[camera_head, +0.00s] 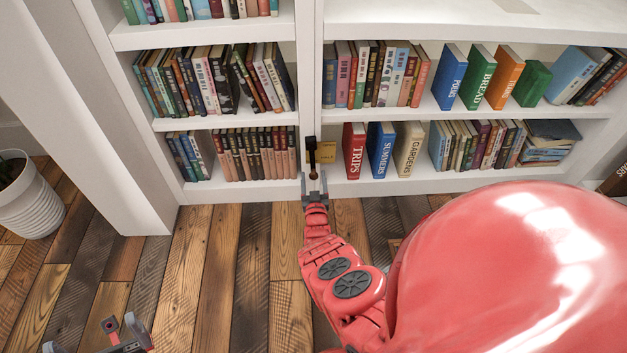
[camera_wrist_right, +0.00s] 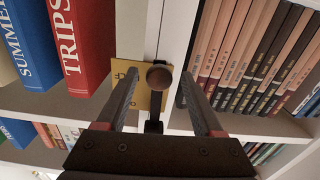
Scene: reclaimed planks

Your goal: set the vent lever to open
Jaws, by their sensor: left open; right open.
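The vent lever (camera_head: 312,150) is a dark rod with a dark rounded knob, mounted at the white upright between two bookcase sections. A brass-coloured plate (camera_head: 326,153) sits beside it; its marking is too small to read. In the right wrist view the brown knob (camera_wrist_right: 159,77) faces the camera, with the brass plate (camera_wrist_right: 130,72) partly behind it. My right gripper (camera_head: 314,178) is open at the lever, and in its wrist view its fingers (camera_wrist_right: 157,88) stand on either side of the knob, apparently without gripping it. My left gripper (camera_head: 122,328) is open and empty, low at the left.
Books fill the white shelves, including the red TRIPS book (camera_head: 354,151) close to the plate and a row of dark-spined books (camera_head: 255,153) on the other side. A white plant pot (camera_head: 27,195) stands at far left. The plank floor (camera_head: 215,270) before the shelves is clear.

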